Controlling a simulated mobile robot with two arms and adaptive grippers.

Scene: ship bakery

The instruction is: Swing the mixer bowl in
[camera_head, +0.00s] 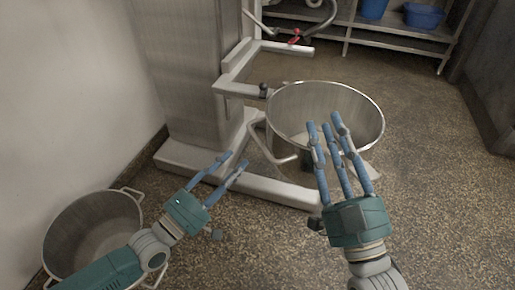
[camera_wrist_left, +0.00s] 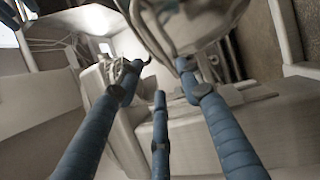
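The steel mixer bowl (camera_head: 352,98) stands swung out to the right of the mixer column (camera_head: 185,60), by its support arm (camera_head: 238,89). A bent handle (camera_head: 272,152) sticks out from the bowl's near left side. My left gripper (camera_head: 234,164) is open and empty, low in front of the mixer base and left of the handle. In the left wrist view its spread fingers (camera_wrist_left: 160,85) point towards the mixer, with the bowl's underside (camera_wrist_left: 205,15) above. My right gripper (camera_head: 326,122) is open, its fingers overlapping the bowl's near side; contact cannot be told.
A second steel pot (camera_head: 62,232) with handles stands on the floor at the lower left, beside my left arm. The mixer's base leg (camera_head: 285,192) runs along the floor under the bowl. A shelf (camera_head: 400,32) with blue tubs (camera_head: 424,15) stands at the back. Floor at right is clear.

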